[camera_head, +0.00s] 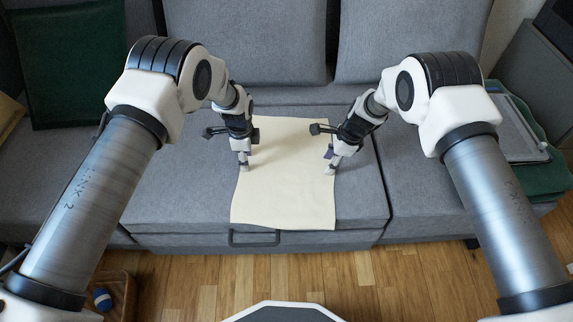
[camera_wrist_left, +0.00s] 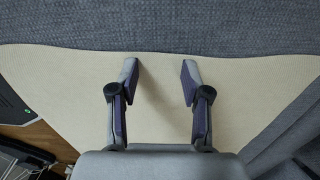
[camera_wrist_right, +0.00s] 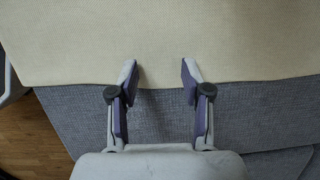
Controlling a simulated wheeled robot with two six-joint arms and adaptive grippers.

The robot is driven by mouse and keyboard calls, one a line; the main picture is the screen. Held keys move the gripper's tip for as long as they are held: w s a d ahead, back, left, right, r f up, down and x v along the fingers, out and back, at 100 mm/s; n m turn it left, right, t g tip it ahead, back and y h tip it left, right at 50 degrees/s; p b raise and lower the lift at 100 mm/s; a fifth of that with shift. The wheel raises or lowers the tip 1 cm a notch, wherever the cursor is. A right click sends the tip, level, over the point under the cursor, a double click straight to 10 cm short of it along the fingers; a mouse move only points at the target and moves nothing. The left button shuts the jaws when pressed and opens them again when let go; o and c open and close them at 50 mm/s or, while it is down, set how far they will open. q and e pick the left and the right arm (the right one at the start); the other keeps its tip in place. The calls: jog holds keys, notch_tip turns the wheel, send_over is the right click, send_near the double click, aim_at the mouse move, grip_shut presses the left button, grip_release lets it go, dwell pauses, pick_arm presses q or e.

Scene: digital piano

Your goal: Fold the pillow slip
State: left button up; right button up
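The cream pillow slip (camera_head: 285,195) lies spread flat on the grey sofa seat, its front edge at the seat's front edge. My left gripper (camera_head: 244,166) is over its left edge, and my right gripper (camera_head: 332,168) is over its right edge. In the left wrist view, the fingers (camera_wrist_left: 160,75) are apart with nothing between them, and the slip (camera_wrist_left: 240,100) lies below with its edge just beyond the fingertips. In the right wrist view, the fingers (camera_wrist_right: 160,75) are also apart and empty, with the slip's edge (camera_wrist_right: 250,65) running beneath them. Whether fingertips touch the cloth is unclear.
The grey sofa (camera_head: 170,205) has backrest cushions behind the slip and bare seat on both sides. A dark green cushion (camera_head: 70,65) leans at the far left. A grey flat object (camera_head: 515,135) lies on green cloth at the right. A basket (camera_head: 118,295) stands on the wooden floor.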

pick_arm(q)
grip_shut()
pick_arm(e)
jog(key=shift+s+f, duration=0.1)
grip_shut()
jog(key=shift+s+f, duration=0.1)
jog(key=shift+s, duration=0.05)
dwell(0.5)
